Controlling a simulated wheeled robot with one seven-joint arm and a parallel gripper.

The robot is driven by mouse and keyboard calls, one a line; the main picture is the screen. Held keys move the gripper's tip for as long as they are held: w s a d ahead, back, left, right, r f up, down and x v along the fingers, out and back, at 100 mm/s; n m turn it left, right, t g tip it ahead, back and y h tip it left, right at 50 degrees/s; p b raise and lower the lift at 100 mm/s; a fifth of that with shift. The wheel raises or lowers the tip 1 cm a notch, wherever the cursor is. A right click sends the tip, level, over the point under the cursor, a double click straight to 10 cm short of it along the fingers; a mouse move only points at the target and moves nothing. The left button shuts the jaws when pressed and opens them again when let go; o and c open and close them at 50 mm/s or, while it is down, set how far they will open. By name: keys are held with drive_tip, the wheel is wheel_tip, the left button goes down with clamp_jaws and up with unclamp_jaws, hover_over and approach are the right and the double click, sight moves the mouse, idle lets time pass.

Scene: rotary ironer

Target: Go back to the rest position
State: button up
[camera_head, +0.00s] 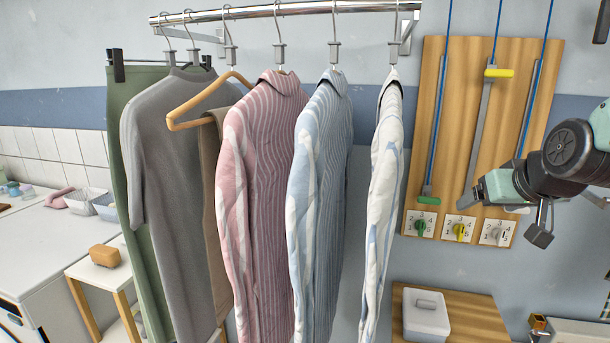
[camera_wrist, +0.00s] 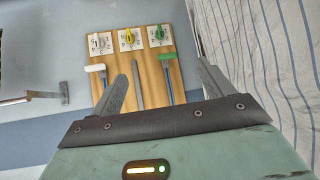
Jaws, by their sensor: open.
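My gripper (camera_head: 540,225) is at the right of the head view, in front of the wooden board's lower right part. The wrist view shows my gripper (camera_wrist: 160,84) with its two grey fingers spread apart and nothing between them. The wooden board (camera_head: 450,110) carries cords, slider tracks and numbered dials. A green handle (camera_head: 426,200) sits low and a yellow handle (camera_head: 498,73) sits high. A white handle (camera_wrist: 95,67) shows low on the board in the wrist view; my arm mostly hides it in the head view.
A metal rail (camera_head: 290,9) holds several hanging garments, including a striped blue-white shirt (camera_head: 385,180) nearest the board. A white lidded box (camera_head: 426,318) stands on a wooden table below the board. At left are a white counter (camera_head: 45,235) and a small stand with a sponge (camera_head: 104,256).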

drive_tip(key=s+a+f+g, duration=0.2)
drive_tip(key=s+f+g, duration=0.5)
drive_tip(key=s+f, duration=0.7)
drive_tip(key=s+a+n+g+y+b, duration=0.1)
drive_tip(key=s+a+n+b, duration=0.3)
drive_tip(key=s+a+n, duration=0.4)
drive_tip(key=s+a+g, duration=0.1)
drive_tip(key=s+a, duration=0.4)
drive_tip(key=a, duration=0.5)
drive_tip(key=shift+s+f+g, duration=0.2)
drive_tip(key=shift+s+g, duration=0.1)
drive_tip(key=shift+s, duration=0.1)
drive_tip(key=shift+a, duration=0.1)
